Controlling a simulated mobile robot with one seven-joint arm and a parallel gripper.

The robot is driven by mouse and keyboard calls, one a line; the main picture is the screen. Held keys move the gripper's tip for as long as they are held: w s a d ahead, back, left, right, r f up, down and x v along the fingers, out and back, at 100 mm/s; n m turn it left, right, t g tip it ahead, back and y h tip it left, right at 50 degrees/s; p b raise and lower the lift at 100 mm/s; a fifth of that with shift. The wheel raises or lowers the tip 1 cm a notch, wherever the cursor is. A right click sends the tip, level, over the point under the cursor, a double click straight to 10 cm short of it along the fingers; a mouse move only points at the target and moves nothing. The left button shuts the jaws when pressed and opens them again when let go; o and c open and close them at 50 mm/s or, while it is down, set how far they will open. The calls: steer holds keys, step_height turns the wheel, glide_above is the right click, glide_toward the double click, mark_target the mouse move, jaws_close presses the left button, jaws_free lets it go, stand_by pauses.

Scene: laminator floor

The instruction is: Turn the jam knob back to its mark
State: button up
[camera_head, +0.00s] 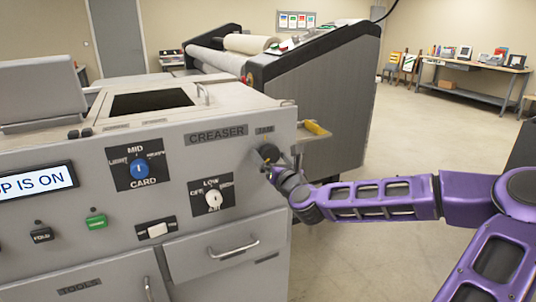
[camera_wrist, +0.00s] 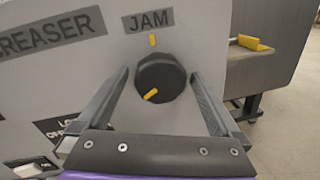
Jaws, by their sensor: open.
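The jam knob (camera_wrist: 161,78) is a dark faceted knob under the JAM label (camera_wrist: 149,21) on the creaser's grey front panel. Its yellow pointer (camera_wrist: 151,95) points to the lower left. A yellow mark (camera_wrist: 152,41) sits on the panel just above the knob, so pointer and mark are not in line. My gripper (camera_wrist: 160,88) is open, with one finger on each side of the knob and a gap showing on both sides. In the head view the knob (camera_head: 269,153) is partly covered by my gripper (camera_head: 275,168), which comes in from the right.
The creaser panel (camera_head: 175,205) also carries a blue card knob (camera_head: 139,169), a white air knob (camera_head: 213,198) and a green button (camera_head: 96,221). A small shelf with a yellow item (camera_head: 317,128) juts out right of the knob. The floor (camera_head: 425,135) at right is clear.

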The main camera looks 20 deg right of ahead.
steer(key=c, duration=1.3)
